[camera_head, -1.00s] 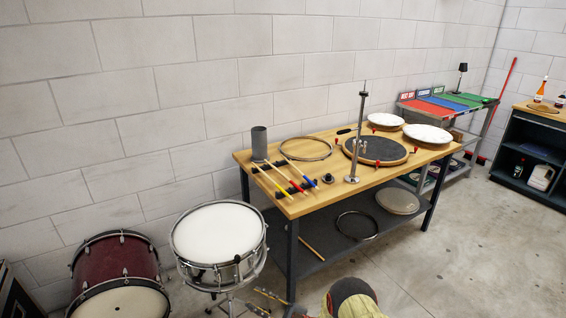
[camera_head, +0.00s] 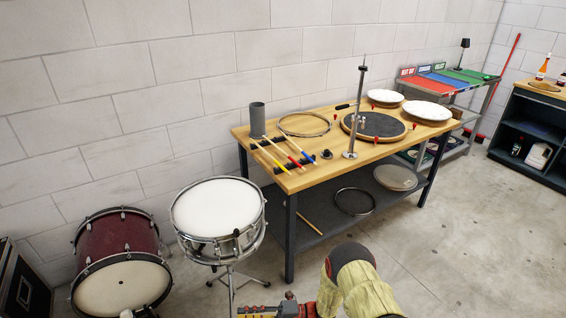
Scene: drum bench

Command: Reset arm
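My gripper (camera_head: 258,310) shows at the bottom edge of the head view, partly cut off by the frame. It is in front of the bench, low over the floor, beside the snare drum's stand and apart from the bench. It is too small and cropped to tell whether its fingers are open or shut, and I see nothing held in it. My yellowish forearm and dark elbow rise to its right.
The wooden bench (camera_head: 330,178) carries drumsticks (camera_head: 291,158), a grey cylinder (camera_head: 257,120), a hoop (camera_head: 304,124), a dark round pad (camera_head: 374,126), a metal stand (camera_head: 352,152) and white drumheads (camera_head: 427,111). A snare drum (camera_head: 217,208) and red bass drum (camera_head: 118,245) stand left. Floor at right is clear.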

